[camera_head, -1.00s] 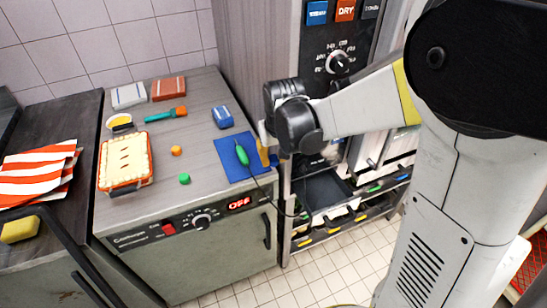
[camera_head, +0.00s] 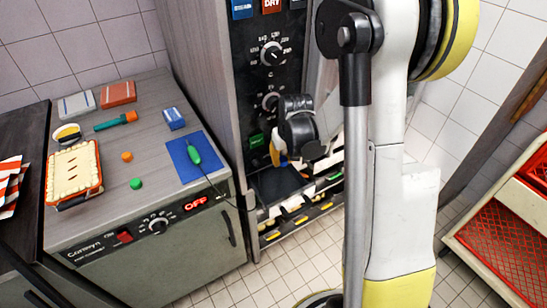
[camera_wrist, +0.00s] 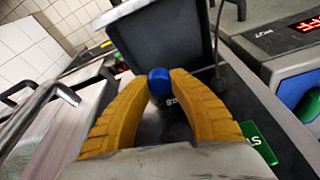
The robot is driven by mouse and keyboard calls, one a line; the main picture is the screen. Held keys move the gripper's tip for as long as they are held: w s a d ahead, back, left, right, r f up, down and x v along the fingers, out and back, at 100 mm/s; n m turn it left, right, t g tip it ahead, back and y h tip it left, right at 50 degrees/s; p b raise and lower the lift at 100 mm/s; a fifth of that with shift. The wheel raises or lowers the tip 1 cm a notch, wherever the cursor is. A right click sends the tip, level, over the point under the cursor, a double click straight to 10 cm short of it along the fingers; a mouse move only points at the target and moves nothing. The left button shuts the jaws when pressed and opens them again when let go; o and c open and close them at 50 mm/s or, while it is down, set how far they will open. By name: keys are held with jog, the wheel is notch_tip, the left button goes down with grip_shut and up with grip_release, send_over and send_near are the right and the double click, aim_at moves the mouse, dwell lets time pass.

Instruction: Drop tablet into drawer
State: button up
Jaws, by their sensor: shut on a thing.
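My gripper (camera_wrist: 160,88) has its yellow fingers closed on a small rounded blue tablet (camera_wrist: 159,80) at their tips. In the head view my gripper (camera_head: 276,156) is at the front of the tall machine, close above the open dark drawer (camera_head: 277,184).
The machine's knobs (camera_head: 272,53) and a green button (camera_head: 257,140) are close. Red crates (camera_head: 490,240) stand at right.

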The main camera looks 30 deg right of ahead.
jog(key=b, duration=0.4)
send_over(282, 185)
notch_tip(282, 185, down, 6)
jog(key=shift+w+r, duration=0.1)
jog(key=o, duration=1)
jog(key=shift+r, duration=0.1)
jog(key=v, duration=1.2)
jog(key=s+a+r+n+t, duration=0.1)
jog(key=s+a+r+t, duration=0.1)
jog(key=s+a+r, duration=0.2)
jog(key=s+a+r+t, duration=0.2)
jog(key=s+a+r, duration=0.3)
jog(key=s+a, duration=0.5)
jog(key=shift+s+a+n+y, duration=0.3)
jog(key=shift+a+n, duration=0.1)
jog(key=shift+a, duration=0.05)
